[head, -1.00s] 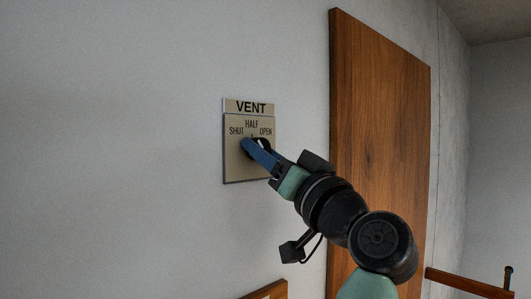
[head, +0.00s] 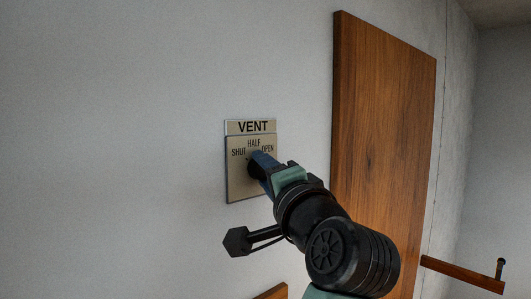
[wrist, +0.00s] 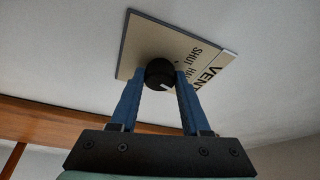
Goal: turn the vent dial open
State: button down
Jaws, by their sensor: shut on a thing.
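The vent plate (head: 238,185) is beige, fixed on the pale wall, and marked SHUT, HALF and OPEN below a VENT label (head: 253,127). The black round dial (wrist: 158,73) shows in the wrist view with a white mark on its face, pointing to the lower right of that picture. I cannot tell exactly which word the mark meets. My gripper (head: 258,163) is at the plate in the head view, its blue fingers covering most of the dial there. In the wrist view the fingers (wrist: 160,80) stand on both sides of the dial, shut on it.
A tall wooden panel (head: 385,140) stands out on the wall right of the plate. A wooden rail (head: 460,273) is at the lower right, and a wooden edge (head: 272,292) shows at the bottom. The wall left of the plate is clear.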

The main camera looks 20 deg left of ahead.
jog(key=m+p, duration=0.1)
jog(key=p, duration=0.1)
jog(key=m+g+h+p, duration=0.1)
jog(key=m, duration=0.1)
jog(key=m+p, duration=0.1)
jog(key=p, duration=0.1)
jog(key=shift+r+m+g+p, duration=0.3)
jog(key=shift+m+p, duration=0.05)
jog(key=shift+m, duration=0.05)
jog(key=shift+f+m, duration=0.15)
jog(key=shift+m, duration=0.15)
jog(key=shift+c, duration=1.9)
grip_release()
